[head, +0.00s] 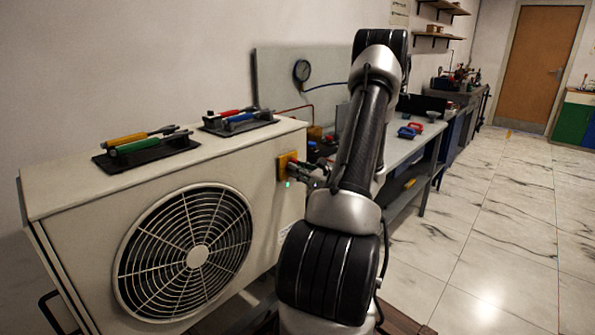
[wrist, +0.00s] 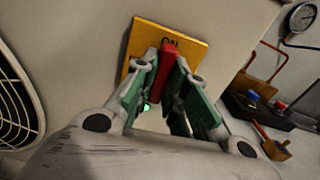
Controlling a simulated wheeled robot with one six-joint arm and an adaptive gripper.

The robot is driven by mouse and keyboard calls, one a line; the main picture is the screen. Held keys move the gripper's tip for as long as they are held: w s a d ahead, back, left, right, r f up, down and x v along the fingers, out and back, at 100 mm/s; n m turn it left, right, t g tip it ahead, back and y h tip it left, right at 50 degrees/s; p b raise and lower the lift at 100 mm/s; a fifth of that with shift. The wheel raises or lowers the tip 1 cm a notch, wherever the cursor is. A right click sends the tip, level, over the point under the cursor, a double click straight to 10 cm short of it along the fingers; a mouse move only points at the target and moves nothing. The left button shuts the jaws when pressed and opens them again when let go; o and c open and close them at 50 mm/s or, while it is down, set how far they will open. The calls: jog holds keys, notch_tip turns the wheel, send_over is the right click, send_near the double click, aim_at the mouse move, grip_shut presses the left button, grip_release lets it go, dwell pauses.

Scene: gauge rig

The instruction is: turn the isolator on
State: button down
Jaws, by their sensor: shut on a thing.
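The isolator is a yellow plate (wrist: 197,50) with a red handle (wrist: 166,68), fixed to the side of the white outdoor unit. In the head view its yellow plate (head: 282,166) shows at the unit's right end. The red handle lies between the green-padded fingers of my gripper (wrist: 168,75), which is shut on it. The upper end of the handle is close to the "ON" marking on the plate. A small green light (wrist: 147,107) glows by the left finger. In the head view my gripper (head: 305,173) reaches the plate from the right.
The white unit (head: 90,191) has a round fan grille (head: 190,252) and trays of pliers-like tools on top. A gauge (head: 302,71) with hoses stands behind. A workbench (head: 425,140) runs to the right. The marble floor (head: 490,230) at right is clear.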

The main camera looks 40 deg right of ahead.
jog(key=shift+f+m, duration=0.1)
jog(key=shift+m, duration=0.3)
jog(key=c, duration=1.4)
grip_release()
jog(key=shift+c, duration=0.2)
jog(key=s, duration=1.2)
jog(key=shift+d, duration=0.45)
